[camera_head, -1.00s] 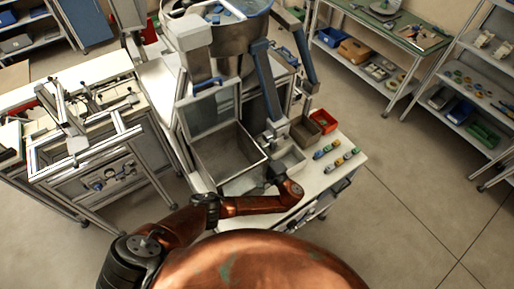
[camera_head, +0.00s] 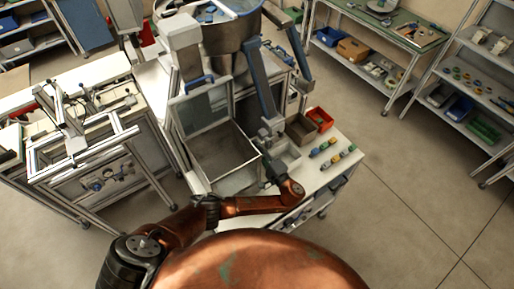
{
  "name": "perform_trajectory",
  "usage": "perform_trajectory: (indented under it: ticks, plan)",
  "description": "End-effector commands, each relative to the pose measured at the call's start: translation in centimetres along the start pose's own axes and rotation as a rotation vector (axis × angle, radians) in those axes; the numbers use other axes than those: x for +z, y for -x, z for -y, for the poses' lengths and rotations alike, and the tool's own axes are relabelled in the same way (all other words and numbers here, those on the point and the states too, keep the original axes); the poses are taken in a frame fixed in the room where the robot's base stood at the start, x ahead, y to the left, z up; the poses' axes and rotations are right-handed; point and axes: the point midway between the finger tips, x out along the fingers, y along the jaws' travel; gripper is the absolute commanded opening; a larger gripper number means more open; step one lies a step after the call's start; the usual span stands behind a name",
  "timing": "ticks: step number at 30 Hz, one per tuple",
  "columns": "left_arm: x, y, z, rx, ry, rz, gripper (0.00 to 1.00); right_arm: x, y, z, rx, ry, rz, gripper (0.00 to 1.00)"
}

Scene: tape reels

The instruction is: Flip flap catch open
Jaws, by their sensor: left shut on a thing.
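My left gripper (camera_head: 268,172) is small and dark. It is beside the right rim of an open grey metal bin (camera_head: 225,164), at the foot of the grey chute parts of the feeder. It is shut on a small part there, which fits the flap catch. The fingers hide most of this part, and its shape is too small to make out. A framed lid (camera_head: 203,112) with a blue handle stands raised at the back of the bin. My right gripper is not in view.
A brown box (camera_head: 301,129) and a red box (camera_head: 320,119) stand right of the gripper on the white table (camera_head: 318,172), with small coloured parts in rows. A steel bowl feeder (camera_head: 228,42) rises behind. An aluminium-framed bench (camera_head: 85,150) is at left. The floor at right is clear.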

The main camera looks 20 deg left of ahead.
Motion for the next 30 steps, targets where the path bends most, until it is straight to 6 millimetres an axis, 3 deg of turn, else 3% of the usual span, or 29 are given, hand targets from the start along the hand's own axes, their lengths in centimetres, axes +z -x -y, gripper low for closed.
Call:
perform_trajectory:
  ticks: [11,30]
  plan:
    - [0.3,-0.6,-0.8,-0.002,0.078,0.019,0.0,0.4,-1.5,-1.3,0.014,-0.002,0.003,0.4]
    - [-1.0,-0.5,-3.5,-0.001,0.494,0.033,0.0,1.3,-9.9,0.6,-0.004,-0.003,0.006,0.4]
